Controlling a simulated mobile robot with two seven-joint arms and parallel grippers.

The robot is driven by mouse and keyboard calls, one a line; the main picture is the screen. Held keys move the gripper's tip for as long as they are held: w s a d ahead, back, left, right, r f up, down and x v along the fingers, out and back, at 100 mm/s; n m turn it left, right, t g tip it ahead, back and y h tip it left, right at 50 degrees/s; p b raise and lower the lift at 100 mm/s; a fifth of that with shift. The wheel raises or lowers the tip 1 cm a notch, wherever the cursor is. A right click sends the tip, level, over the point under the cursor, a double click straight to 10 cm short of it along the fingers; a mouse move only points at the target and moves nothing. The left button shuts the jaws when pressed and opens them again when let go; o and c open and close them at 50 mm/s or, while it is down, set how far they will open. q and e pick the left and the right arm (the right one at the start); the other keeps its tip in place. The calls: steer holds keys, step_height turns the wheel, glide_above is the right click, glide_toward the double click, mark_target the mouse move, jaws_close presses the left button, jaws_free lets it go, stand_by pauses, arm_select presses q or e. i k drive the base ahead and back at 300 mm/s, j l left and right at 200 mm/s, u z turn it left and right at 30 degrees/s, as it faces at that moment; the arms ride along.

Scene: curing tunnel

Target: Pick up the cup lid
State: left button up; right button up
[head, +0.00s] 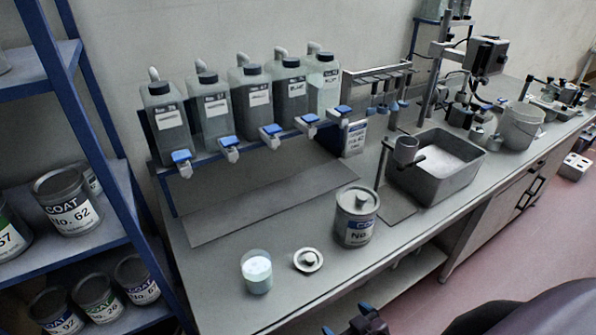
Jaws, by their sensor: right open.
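The cup lid (309,260) is a small pale round disc with a raised knob. It lies flat on the grey bench top, near the front edge. Just left of it stands an uncovered clear cup (257,272) with pale contents. My right gripper (347,320) shows at the bottom edge of the head view, its blue-tipped fingers apart and empty. In the picture it is below and right of the lid, clear of it. The rest of this gripper is cut off by the frame. My left gripper is not in view.
A COAT can (355,218) stands behind and right of the lid. Further back are a row of dispenser bottles (250,100) with blue taps and a grey basin (440,165). A blue shelf (75,250) with paint cans is at left.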

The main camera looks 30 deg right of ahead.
mark_target(307, 260)
steer(key=k+z, duration=0.2)
steer(key=z, duration=0.75)
